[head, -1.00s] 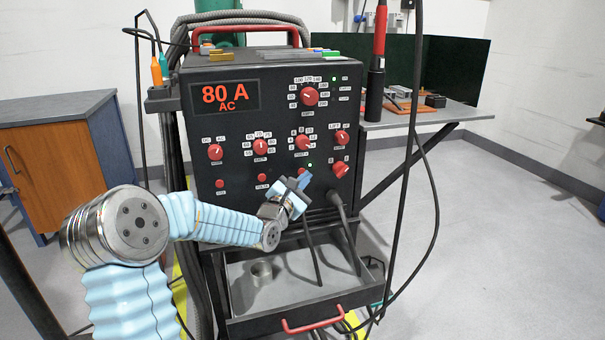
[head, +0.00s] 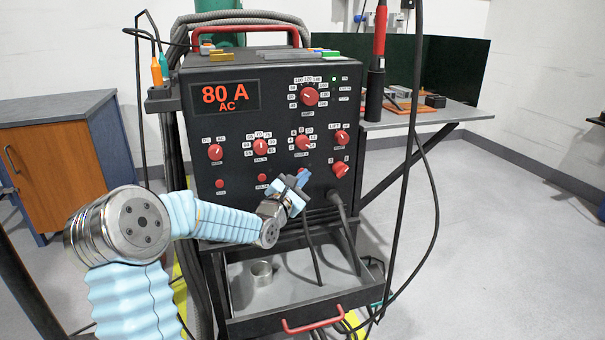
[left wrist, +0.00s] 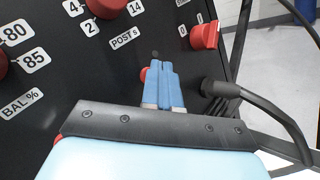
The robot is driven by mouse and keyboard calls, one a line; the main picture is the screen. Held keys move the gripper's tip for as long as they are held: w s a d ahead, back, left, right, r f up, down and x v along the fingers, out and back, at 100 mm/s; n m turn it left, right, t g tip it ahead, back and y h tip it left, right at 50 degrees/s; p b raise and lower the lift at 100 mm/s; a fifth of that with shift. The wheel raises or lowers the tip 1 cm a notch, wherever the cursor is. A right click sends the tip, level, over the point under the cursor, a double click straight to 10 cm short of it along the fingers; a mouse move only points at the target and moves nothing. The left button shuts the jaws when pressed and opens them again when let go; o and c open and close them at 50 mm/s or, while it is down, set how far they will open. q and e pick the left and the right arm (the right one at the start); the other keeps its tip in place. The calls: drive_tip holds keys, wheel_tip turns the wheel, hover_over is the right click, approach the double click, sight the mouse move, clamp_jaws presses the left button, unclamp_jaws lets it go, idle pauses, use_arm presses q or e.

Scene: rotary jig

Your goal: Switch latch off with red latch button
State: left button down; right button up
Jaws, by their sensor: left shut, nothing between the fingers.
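The red latch button (left wrist: 144,74) shows as a small red edge beside my fingertips in the left wrist view, mostly hidden behind them. It sits low on the black front panel (head: 235,135) of the welding machine, below a small dark indicator lamp (left wrist: 155,54). My left gripper (head: 303,177) is shut and empty, its blue fingers together in front of the button. The fingers (left wrist: 161,68) point at the panel; I cannot tell whether they touch the button. My right gripper is out of view.
Red knobs (head: 302,143) sit above, and a red switch knob (left wrist: 205,36) is right of my fingers. A black cable (left wrist: 235,92) plugs in close by. Other red buttons (head: 262,180) are to the left. A drawer with a metal cup (head: 262,272) is below.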

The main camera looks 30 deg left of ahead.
use_arm(q)
drive_tip(key=shift+s+d, duration=0.35)
drive_tip(key=shift+d, duration=0.05)
drive_tip(key=shift+d+b, duration=0.1)
drive_tip(key=shift+b, duration=0.2)
drive_tip(key=shift+s+d+b, duration=0.95)
drive_tip(key=shift+s+d, duration=1)
drive_tip(key=shift+d, duration=0.25)
